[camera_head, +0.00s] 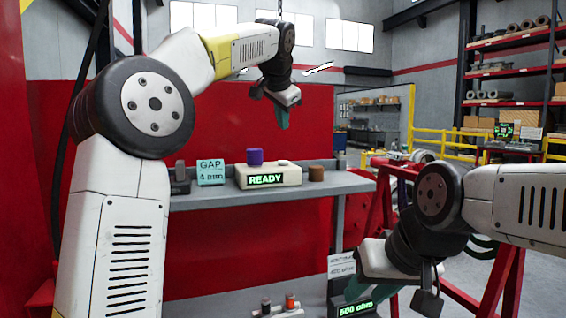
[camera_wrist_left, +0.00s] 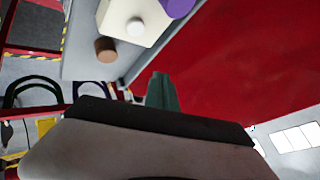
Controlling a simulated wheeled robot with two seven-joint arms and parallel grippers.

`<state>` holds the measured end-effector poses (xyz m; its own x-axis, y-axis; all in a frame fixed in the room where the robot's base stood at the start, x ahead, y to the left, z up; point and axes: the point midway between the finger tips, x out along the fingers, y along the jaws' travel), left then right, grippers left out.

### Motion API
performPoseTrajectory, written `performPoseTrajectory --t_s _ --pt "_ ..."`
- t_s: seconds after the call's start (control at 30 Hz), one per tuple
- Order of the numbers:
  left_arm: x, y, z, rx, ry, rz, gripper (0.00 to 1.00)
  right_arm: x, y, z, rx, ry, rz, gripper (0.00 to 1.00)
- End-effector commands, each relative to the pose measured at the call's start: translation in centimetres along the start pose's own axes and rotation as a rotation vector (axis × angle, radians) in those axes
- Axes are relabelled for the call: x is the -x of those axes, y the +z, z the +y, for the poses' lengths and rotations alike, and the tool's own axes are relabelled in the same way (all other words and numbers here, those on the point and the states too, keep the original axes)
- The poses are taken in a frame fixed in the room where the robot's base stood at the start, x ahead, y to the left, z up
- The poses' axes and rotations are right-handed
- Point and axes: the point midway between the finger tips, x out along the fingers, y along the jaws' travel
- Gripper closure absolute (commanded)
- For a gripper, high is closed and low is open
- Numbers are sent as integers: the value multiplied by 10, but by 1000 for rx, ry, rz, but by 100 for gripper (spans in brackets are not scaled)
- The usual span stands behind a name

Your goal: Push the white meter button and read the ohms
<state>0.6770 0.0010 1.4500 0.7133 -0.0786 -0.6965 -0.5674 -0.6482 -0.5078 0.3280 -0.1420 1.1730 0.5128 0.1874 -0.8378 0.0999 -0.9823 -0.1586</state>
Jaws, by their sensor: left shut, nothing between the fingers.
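The beige meter (camera_head: 268,178) with a green "READY" display sits on the grey shelf. A white button (camera_head: 282,163) is on its top, beside a purple knob (camera_head: 255,157). My left gripper (camera_head: 282,118) hangs above the meter, clear of the button, fingers pointing down. The left wrist view shows its shut green fingers (camera_wrist_left: 162,90), with the white button (camera_wrist_left: 135,27) near the top edge. My right gripper (camera_head: 358,290) is low at the right, its fingers partly seen near a green "500 ohm" display (camera_head: 357,308); its opening cannot be made out.
The grey shelf (camera_head: 350,184) also bears a brown cylinder (camera_head: 317,174), a light-blue "GAP 4 mm" sign (camera_head: 210,172) and a dark block (camera_head: 180,180). A red panel stands behind. Red trestle legs (camera_head: 384,210) stand at the right. Air above the meter is free.

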Motion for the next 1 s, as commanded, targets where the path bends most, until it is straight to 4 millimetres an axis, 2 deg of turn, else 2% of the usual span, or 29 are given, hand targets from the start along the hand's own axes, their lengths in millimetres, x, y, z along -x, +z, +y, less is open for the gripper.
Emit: performPoseTrajectory --t_s 0.3,0.5,1.0 --pt "-31 25 24 0 1 -3 100 0 0 0 0 0 0 64" --pt "-45 34 33 0 0 -1 100 0 0 0 0 0 0 64" --pt "-50 38 37 1 0 0 100 0 0 0 0 0 0 64"
